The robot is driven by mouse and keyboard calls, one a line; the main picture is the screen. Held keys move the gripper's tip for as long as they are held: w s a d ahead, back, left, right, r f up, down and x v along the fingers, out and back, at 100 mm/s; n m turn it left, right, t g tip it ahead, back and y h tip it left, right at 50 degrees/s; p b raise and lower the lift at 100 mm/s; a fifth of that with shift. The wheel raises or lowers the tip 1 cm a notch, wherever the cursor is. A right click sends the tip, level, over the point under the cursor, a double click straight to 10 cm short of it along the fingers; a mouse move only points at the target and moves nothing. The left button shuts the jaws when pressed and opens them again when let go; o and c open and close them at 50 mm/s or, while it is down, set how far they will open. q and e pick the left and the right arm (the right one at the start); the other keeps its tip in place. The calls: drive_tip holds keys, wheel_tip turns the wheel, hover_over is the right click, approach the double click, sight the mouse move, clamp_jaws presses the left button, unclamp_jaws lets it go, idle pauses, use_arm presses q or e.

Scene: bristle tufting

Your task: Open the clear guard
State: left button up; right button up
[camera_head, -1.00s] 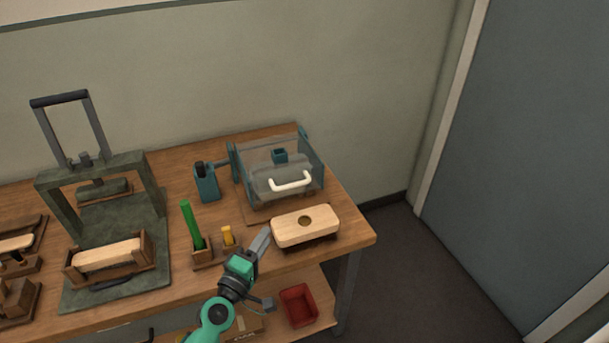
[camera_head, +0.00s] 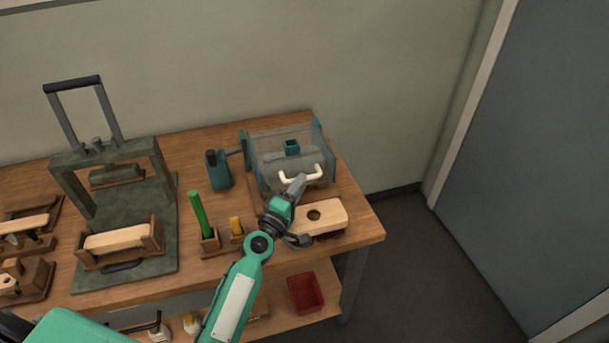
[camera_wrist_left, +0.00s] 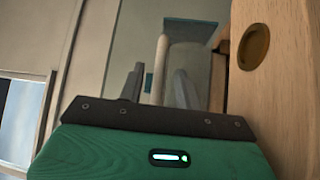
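The clear guard (camera_head: 268,166) is a see-through box with teal edges at the back right of the bench, and it looks closed. Its white handle (camera_head: 315,174) is on the front. My left gripper (camera_head: 300,179) is at the handle, reaching in from the front. In the left wrist view its two fingers (camera_wrist_left: 157,80) are apart, with the pale handle bar (camera_wrist_left: 160,62) showing between them and beyond. I cannot tell whether they touch it. My right gripper is not in view.
A wooden block with a round hole (camera_head: 322,217) lies just in front of the guard, close under my left wrist. A green stick (camera_head: 200,213) stands in a holder to the left. A dark press (camera_head: 110,160) stands further left. A teal post (camera_head: 217,171) is beside the guard.

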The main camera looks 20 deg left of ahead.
use_arm(q)
drive_tip(key=shift+x, duration=1.8)
clamp_jaws()
